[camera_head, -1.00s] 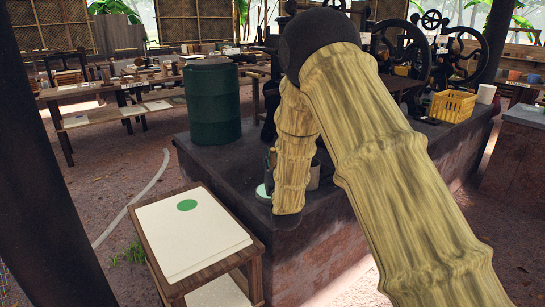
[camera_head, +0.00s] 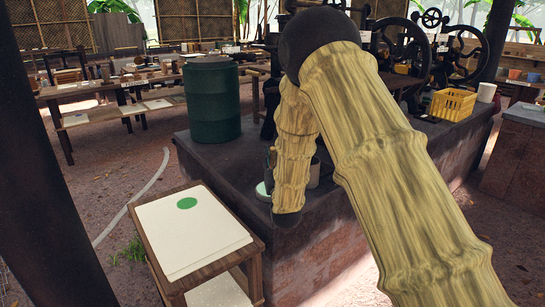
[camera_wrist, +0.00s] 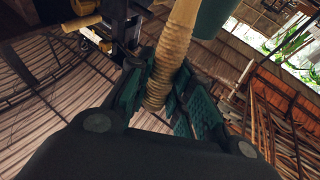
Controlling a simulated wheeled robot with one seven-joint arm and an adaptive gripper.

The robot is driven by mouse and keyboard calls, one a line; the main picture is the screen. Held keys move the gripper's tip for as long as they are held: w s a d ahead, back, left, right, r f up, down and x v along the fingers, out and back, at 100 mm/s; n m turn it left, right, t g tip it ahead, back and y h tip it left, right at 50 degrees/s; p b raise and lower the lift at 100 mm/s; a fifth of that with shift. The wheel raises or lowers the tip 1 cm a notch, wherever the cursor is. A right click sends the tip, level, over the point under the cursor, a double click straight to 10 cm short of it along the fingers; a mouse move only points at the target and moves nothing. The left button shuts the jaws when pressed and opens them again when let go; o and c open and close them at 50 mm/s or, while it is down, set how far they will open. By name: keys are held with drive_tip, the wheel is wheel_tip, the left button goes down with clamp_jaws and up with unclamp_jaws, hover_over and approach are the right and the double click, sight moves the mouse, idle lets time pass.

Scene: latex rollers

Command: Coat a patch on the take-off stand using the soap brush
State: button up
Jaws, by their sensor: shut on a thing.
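The take-off stand (camera_head: 195,277) is a small wooden table at the lower left of the head view. A pale sheet (camera_head: 190,238) covers its top, with a round green patch (camera_head: 187,203) near the far side. In the wrist view my gripper (camera_wrist: 162,92) is shut on a tan, ribbed wooden handle (camera_wrist: 177,38), which I take to be the soap brush. Its bristle end cannot be made out. In the head view my gripper and the brush are hidden behind my arm, over the dark bench to the right of the stand.
A dark bench (camera_head: 320,262) stands right of the stand. It carries a green barrel (camera_head: 213,105), a small pale-rimmed container (camera_head: 263,191) partly behind my arm, a yellow crate (camera_head: 453,104) and wheeled roller machines (camera_head: 405,50). A dark post (camera_head: 50,180) rises on the left.

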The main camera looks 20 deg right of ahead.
drive_tip(key=shift+f+b, duration=0.3)
drive_tip(key=shift+f, duration=0.25)
idle(0.9)
drive_tip(key=shift+r, duration=0.1)
drive_tip(key=shift+r+p, duration=1.45)
drive_tip(key=shift+r, duration=2)
